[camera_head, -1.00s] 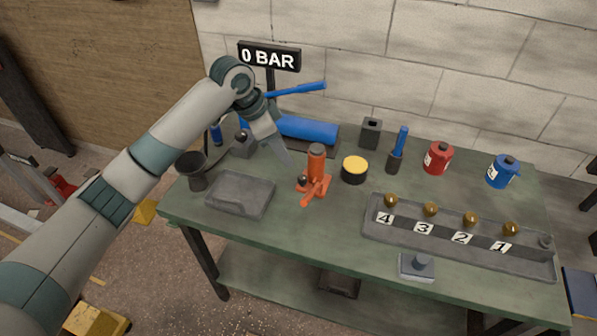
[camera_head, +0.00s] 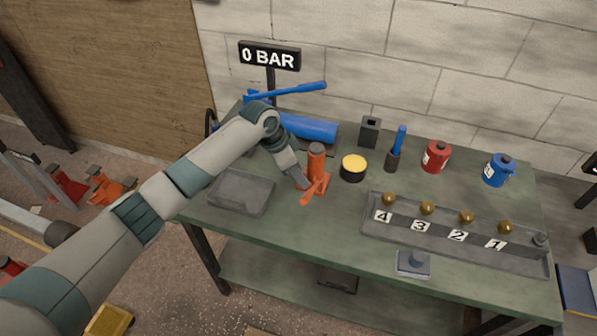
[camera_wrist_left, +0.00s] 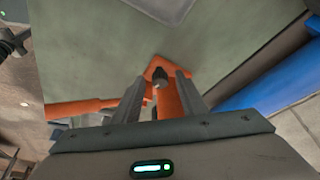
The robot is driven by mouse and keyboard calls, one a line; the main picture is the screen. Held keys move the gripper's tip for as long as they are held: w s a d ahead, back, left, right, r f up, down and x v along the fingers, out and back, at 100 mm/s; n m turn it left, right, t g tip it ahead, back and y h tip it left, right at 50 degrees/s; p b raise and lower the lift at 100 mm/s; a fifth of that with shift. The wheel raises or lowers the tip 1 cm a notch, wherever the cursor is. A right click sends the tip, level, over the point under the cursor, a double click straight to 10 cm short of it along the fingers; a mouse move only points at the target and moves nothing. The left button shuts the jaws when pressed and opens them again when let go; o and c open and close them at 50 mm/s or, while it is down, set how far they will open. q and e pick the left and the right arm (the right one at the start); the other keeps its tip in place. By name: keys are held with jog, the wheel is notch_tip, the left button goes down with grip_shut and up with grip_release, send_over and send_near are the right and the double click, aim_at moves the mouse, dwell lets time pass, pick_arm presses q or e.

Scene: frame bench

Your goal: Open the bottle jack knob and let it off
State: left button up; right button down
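The orange bottle jack (camera_head: 316,165) stands upright on the green bench, with its orange lever socket pointing to the front left. In the left wrist view the jack (camera_wrist_left: 168,102) shows between my fingers, and its small dark knob (camera_wrist_left: 160,76) lies between the fingertips with gaps at the sides. My left gripper (camera_head: 301,182) is low at the jack's left side, tilted down, and hides the knob in the head view. In the wrist view the left gripper (camera_wrist_left: 158,88) is open, its two fingers apart on either side of the knob. My right gripper is not in view.
A grey tray (camera_head: 242,208) lies left of the jack. A yellow-topped black tin (camera_head: 353,168) stands close on its right. A blue pump (camera_head: 306,128) lies behind, under a "0 BAR" sign (camera_head: 270,56). A long tray (camera_head: 450,250) with brass knobs lies right.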

pick_arm(q)
grip_shut()
jog(key=p, duration=0.1)
jog(key=n+p, duration=0.1)
jog(key=p, duration=0.1)
jog(key=shift+s+d+r+n+t, duration=0.1)
jog(key=shift+s+r+n+t, duration=0.05)
jog(key=shift+r+n+t, duration=0.15)
jog(key=shift+n+p, duration=0.5)
jog(key=shift+p, duration=0.1)
jog(key=shift+f, duration=0.25)
grip_release()
jog(key=shift+r, duration=0.1)
